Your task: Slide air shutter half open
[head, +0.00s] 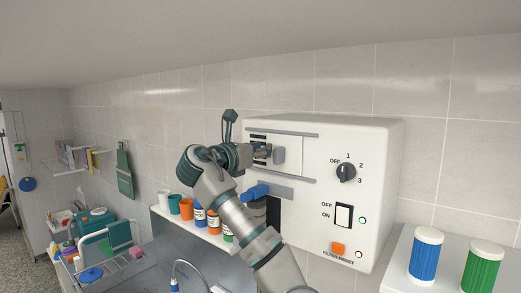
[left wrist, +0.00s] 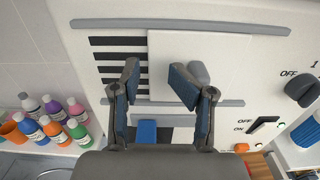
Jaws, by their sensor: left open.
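The air shutter is a white sliding plate (head: 298,143) between two grey rails on the front of a white wall box. In the left wrist view the plate (left wrist: 200,45) leaves black vent slots (left wrist: 106,55) bare at its left. A grey knob (head: 280,155) stands on the plate; in the left wrist view the knob (left wrist: 200,70) is partly hidden behind the right finger. My left gripper (left wrist: 154,76) is open in front of the plate, its fingers apart and left of the knob. Whether the right finger touches the knob, I cannot tell. My right gripper is out of view.
The box carries a rotary dial (head: 346,172), a rocker switch (head: 344,215) and an orange button (head: 338,248). A blue handle (head: 256,191) lies below the shutter. Bottles and cups (head: 199,214) stand on a shelf at left. Blue (head: 426,254) and green containers stand at right.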

